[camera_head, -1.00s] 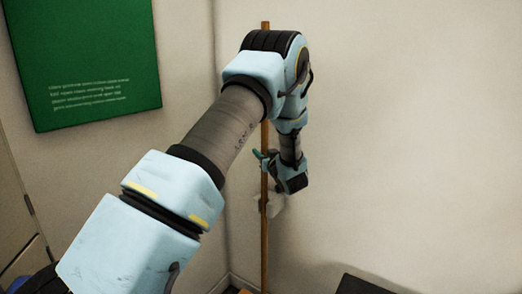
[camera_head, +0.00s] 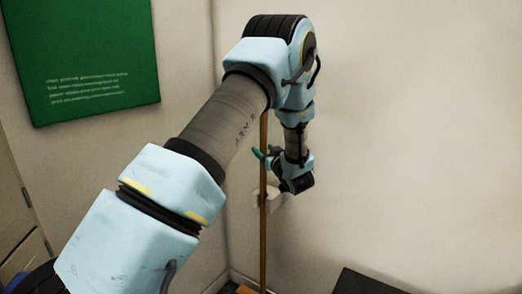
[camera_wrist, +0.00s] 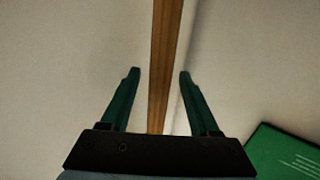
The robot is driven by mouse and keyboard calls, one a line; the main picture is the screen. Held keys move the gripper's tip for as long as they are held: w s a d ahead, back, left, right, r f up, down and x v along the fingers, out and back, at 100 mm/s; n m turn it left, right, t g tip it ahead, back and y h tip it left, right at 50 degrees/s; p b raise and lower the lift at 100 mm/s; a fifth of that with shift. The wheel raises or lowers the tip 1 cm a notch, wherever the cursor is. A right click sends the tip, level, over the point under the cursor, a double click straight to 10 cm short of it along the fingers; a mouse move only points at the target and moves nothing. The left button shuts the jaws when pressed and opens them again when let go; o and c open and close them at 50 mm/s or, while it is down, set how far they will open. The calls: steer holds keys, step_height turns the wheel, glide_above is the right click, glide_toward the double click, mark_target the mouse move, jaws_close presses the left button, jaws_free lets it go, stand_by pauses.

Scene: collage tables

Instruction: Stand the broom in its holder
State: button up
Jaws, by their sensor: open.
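The broom's brown wooden handle (camera_head: 263,240) stands upright near the room corner. Its upper part is hidden behind my arm, and its foot is cut off by the lower picture edge. A pale fitting (camera_head: 267,197), perhaps the holder, is at the handle against the wall. My gripper (camera_head: 262,153) is open beside the handle at about mid-height. In the wrist view, the handle (camera_wrist: 166,40) runs between the lines of my two green fingers (camera_wrist: 160,73), with a gap on each side. I cannot tell whether it is between the fingertips or beyond them.
A green board with white text (camera_head: 84,58) hangs on the left wall and also shows in the wrist view (camera_wrist: 285,155). A dark flat surface (camera_head: 365,283) is at the lower right. The right wall (camera_head: 420,140) is bare.

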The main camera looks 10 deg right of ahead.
steer(key=s+d+b, duration=0.1)
steer(key=s, duration=0.8)
steer(key=w+a+m+g+h, duration=0.1)
steer(key=w+a+g+h, duration=0.25)
steer(key=a, duration=0.25)
steer(key=s+a+f+m+g, duration=0.1)
steer(key=s+a+f+g, duration=0.1)
steer(key=s+a+g, duration=0.4)
steer(key=s+a+f+m+g, duration=0.1)
steer(key=s+a+g, duration=0.5)
steer(key=s+a, duration=1)
steer(key=shift+s+f+g, duration=0.35)
steer(key=shift+s+f, duration=0.05)
steer(key=shift+s, duration=0.6)
steer(key=shift+a, duration=0.1)
